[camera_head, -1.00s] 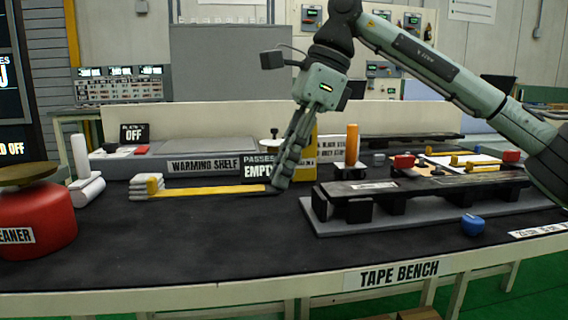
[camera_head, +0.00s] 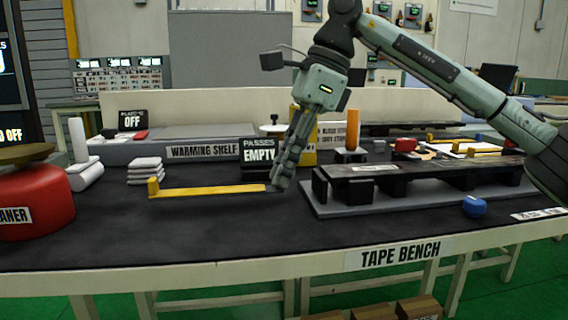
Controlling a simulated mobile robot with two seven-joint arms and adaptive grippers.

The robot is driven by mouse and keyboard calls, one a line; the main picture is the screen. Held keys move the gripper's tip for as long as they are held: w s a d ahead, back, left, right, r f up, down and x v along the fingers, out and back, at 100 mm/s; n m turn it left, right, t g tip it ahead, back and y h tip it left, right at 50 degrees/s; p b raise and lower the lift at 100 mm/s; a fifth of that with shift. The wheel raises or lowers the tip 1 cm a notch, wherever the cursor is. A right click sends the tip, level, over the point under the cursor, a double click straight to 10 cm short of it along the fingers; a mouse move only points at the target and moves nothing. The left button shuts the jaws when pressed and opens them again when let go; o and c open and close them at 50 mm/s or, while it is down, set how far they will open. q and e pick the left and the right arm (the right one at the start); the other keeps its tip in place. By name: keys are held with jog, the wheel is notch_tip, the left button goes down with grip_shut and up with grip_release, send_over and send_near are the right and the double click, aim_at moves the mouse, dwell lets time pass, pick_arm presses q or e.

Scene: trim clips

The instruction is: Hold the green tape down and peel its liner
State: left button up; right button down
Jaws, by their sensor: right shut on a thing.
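My right gripper (camera_head: 279,184) comes in from the upper right and points down over the middle of the bench. It is shut on the right end of a long flat yellow bar (camera_head: 210,190). The bar reaches left and has a small upright block at its far left end. Whether it touches the bench top, I cannot tell. I cannot make out the green tape or its liner. A long black raised rail (camera_head: 425,172) stands on a grey base right of the gripper. My left gripper is not in view.
A stack of white pads (camera_head: 145,170) lies behind the bar. A red canister (camera_head: 35,210) stands at left, an orange cylinder (camera_head: 352,130) behind the rail, a blue object (camera_head: 475,206) at right. The black bench top (camera_head: 190,235) is clear in front.

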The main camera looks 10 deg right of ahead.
jog(key=shift+f+b, duration=0.55)
jog(key=shift+f, duration=0.7)
dwell(0.8)
